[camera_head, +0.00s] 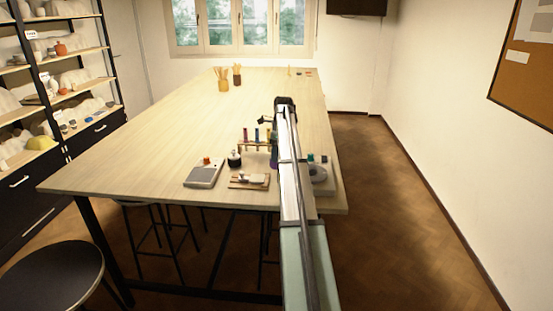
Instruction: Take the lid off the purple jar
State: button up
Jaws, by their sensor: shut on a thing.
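A small patch of purple, probably the purple jar (274,158), shows at the left edge of my arm near the table's front. Most of it is hidden behind the arm, and I cannot make out its lid. My arm rises from the bottom of the picture and reaches over the front right of the table. A dark part of it juts left near its far end. My gripper's fingers do not show; the arm covers them, so I cannot see what they hold.
On the table (150,145), left of my arm, are a rack (249,143) of coloured tubes, a dark bottle (234,159), a grey scale-like device (203,174) and a small wooden board (240,182). The table's middle left is clear.

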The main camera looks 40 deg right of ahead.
jog(key=shift+c, duration=0.7)
jog(key=shift+r, duration=0.1)
notch_tip(320, 180, up, 9)
jog(key=shift+w, duration=0.1)
jog(key=shift+w+a+r, duration=0.15)
jog(key=shift+w+a, duration=0.05)
jog(key=shift+a, duration=0.05)
jog(key=w+a+f, duration=0.3)
jog(key=w+a, duration=0.2)
jog(key=a, duration=0.1)
send_over(255, 166)
jog(key=f, duration=0.4)
jog(key=shift+s+d+f, duration=0.15)
jog(key=shift+s+f, duration=0.05)
jog(key=shift+f, duration=2.55)
